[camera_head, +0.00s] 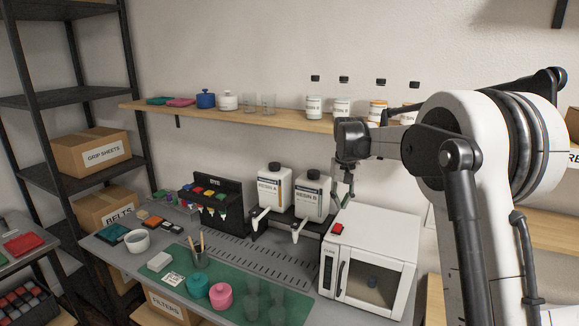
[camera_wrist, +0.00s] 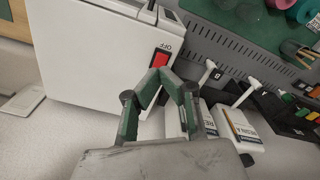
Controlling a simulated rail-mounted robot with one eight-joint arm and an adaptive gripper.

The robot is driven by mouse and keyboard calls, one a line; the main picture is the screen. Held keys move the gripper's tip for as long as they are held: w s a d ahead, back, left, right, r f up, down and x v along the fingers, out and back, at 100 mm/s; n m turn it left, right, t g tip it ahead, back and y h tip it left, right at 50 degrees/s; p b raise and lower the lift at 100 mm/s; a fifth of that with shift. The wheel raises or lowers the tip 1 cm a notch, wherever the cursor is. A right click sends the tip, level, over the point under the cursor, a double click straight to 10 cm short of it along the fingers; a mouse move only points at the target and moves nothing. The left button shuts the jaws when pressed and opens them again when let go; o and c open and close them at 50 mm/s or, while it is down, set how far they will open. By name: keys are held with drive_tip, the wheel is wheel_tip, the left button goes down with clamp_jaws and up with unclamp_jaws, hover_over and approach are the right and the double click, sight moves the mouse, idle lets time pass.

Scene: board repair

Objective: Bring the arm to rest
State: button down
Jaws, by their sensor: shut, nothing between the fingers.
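My gripper (camera_head: 343,192) hangs from my raised arm above the bench, between the resin bottles and the white oven (camera_head: 370,262). In the wrist view my gripper (camera_wrist: 167,76) shows its green-padded fingers closed together with nothing held. The tips overlap the picture of the oven (camera_wrist: 95,60) near its red switch (camera_wrist: 158,57). Whether the gripper touches anything cannot be told, but it looks clear of the bench top.
The Resin A (camera_head: 273,188) and Resin B (camera_head: 312,195) dispensers stand just left of my gripper. A wall shelf (camera_head: 240,113) with bottles and jars runs behind the arm. A green mat (camera_head: 180,262) with teal and pink jars covers the front bench.

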drive_tip(key=s+r+t+b, duration=0.2)
drive_tip(key=s+r, duration=0.2)
drive_tip(key=s, duration=0.8)
drive_tip(key=s+r+t+b, duration=0.1)
drive_tip(key=s+r+b, duration=0.15)
drive_tip(key=s, duration=0.85)
drive_tip(key=s+f+t+b, duration=0.1)
drive_tip(key=s+f, duration=0.4)
drive_tip(key=s, duration=0.5)
drive_tip(key=s+f+t+b, duration=0.1)
drive_tip(key=s+f, duration=0.4)
drive_tip(key=s, duration=0.6)
drive_tip(key=shift+s+f+t, duration=0.15)
drive_tip(key=shift+t, duration=0.65)
drive_tip(key=shift+b, duration=0.3)
